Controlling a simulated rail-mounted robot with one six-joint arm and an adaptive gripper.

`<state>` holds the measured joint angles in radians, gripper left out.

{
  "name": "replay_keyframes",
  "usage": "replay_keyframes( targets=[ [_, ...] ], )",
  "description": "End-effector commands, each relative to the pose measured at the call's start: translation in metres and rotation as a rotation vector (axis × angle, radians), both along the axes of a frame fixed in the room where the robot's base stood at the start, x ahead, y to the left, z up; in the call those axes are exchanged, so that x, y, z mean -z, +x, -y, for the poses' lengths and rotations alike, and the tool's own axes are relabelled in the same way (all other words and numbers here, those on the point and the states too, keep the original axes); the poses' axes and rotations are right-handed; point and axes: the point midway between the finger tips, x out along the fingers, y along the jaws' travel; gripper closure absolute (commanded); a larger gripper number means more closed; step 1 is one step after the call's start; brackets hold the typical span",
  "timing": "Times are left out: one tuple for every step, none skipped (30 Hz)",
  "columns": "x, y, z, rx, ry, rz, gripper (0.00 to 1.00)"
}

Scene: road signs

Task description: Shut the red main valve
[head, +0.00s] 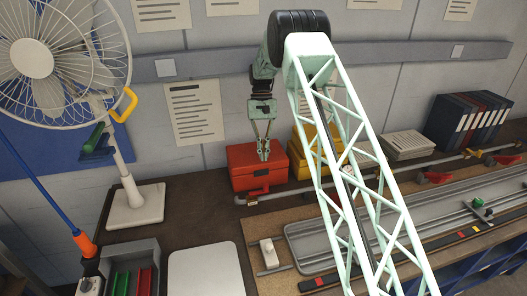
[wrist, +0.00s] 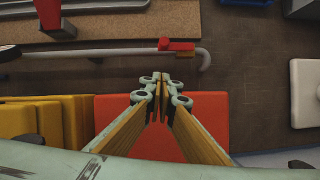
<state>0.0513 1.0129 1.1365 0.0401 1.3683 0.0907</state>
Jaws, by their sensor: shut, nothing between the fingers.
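A grey pipe (head: 330,181) runs along the bench behind the cork board. A small red valve handle (head: 259,190) sits near its left end, in front of the red box; in the wrist view this red handle (wrist: 177,45) lies along the pipe beside its curved end. More red valve handles (head: 437,178) sit further right on the pipe; I cannot tell which is labelled main. My gripper (head: 263,156) hangs pointing down over the red box, shut and empty. In the wrist view its fingertips (wrist: 162,79) meet, apart from the valve.
The red box (head: 248,180) and yellow boxes (head: 302,165) stand behind the pipe. A fan (head: 135,205) stands left. A white board (head: 204,272) lies front left. A metal tray (head: 300,240) lies on the cork board. Dark bench between pipe and white board is clear.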

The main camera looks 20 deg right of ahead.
Motion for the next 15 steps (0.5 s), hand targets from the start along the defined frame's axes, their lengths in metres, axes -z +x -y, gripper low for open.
replay_keyframes(
  targets=[
    [0.006, -0.003, -0.001, 0.0, 0.0, -0.003, 1.0],
    [0.009, -0.005, -0.001, 0.0, 0.0, -0.003, 1.0],
    [0.014, -0.007, -0.001, 0.0, 0.0, -0.002, 1.0],
    [0.018, -0.008, -0.001, 0.0, 0.0, -0.002, 1.0],
    [0.021, -0.01, -0.002, 0.0, 0.0, -0.003, 1.0],
    [0.026, -0.011, -0.002, 0.0, 0.0, -0.002, 1.0],
    [0.03, -0.013, -0.002, 0.0, 0.0, -0.003, 1.0],
    [0.034, -0.015, -0.002, 0.0, 0.0, -0.003, 1.0],
    [0.039, -0.016, -0.003, 0.0, 0.0, -0.002, 1.0],
    [0.043, -0.018, -0.003, 0.0, 0.0, -0.002, 1.0],
    [0.047, -0.02, -0.003, 0.0, 0.0, -0.003, 1.0],
    [0.051, -0.021, -0.003, 0.0, 0.0, -0.003, 1.0],
    [0.055, -0.022, -0.004, 0.0, 0.0, -0.002, 1.0],
    [0.059, -0.024, -0.004, 0.0, 0.0, -0.002, 1.0],
    [0.064, -0.026, -0.004, 0.0, 0.0, -0.003, 1.0]
  ],
)
